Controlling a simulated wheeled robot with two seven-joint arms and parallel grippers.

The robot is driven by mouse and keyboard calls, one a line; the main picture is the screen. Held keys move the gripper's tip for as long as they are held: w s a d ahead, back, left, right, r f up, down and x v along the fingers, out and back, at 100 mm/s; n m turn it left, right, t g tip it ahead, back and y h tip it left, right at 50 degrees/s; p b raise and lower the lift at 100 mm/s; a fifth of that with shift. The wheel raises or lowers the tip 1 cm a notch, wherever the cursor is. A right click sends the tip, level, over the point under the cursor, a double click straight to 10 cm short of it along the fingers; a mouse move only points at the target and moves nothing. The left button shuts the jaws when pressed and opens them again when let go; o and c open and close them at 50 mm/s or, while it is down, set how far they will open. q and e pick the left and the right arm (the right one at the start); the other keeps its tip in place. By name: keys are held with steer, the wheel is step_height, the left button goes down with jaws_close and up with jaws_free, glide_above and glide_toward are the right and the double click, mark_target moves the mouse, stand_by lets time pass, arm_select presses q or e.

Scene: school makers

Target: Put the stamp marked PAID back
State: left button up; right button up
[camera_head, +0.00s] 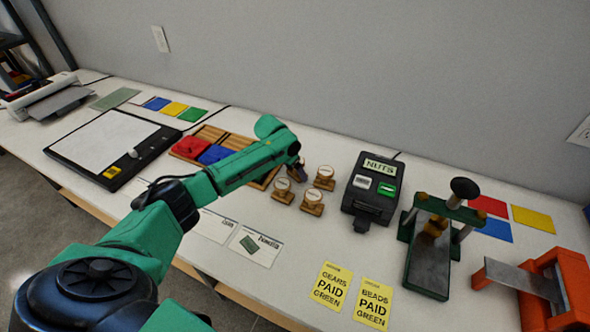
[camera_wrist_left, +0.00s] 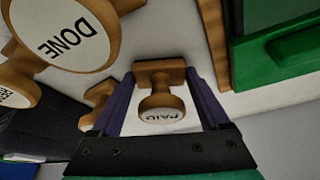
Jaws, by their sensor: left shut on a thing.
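The stamp marked PAID (camera_wrist_left: 160,100) is a wooden stamp with a round white label on its knob. In the left wrist view it sits between the two purple fingers of my left gripper (camera_wrist_left: 160,82), which is shut on it. In the head view my left gripper (camera_head: 296,166) is at the stamp group and mostly hides this stamp; whether its base touches the table is unclear. Other wooden stamps (camera_head: 312,201) stand close by. A stamp marked DONE (camera_wrist_left: 65,35) is left of the fingers in the wrist view. My right gripper is out of view.
A wooden tray (camera_head: 262,183) with red and blue pads lies left, partly behind my arm. A black NUTS device (camera_head: 372,190) stands right, then a green press (camera_head: 436,240) and an orange tool (camera_head: 560,285). Yellow PAID cards (camera_head: 333,287) lie in front. Table between stamps and cards is clear.

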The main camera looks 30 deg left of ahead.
arm_select(q)
steer(key=shift+f, duration=0.1)
steer(key=o, duration=1.3)
steer(key=shift+c, duration=0.2)
steer(key=shift+s+r, duration=0.1)
steer(key=shift+r, duration=0.25)
steer(key=v, duration=1.1)
steer(key=shift+r, duration=0.35)
steer(key=shift+a, duration=0.1)
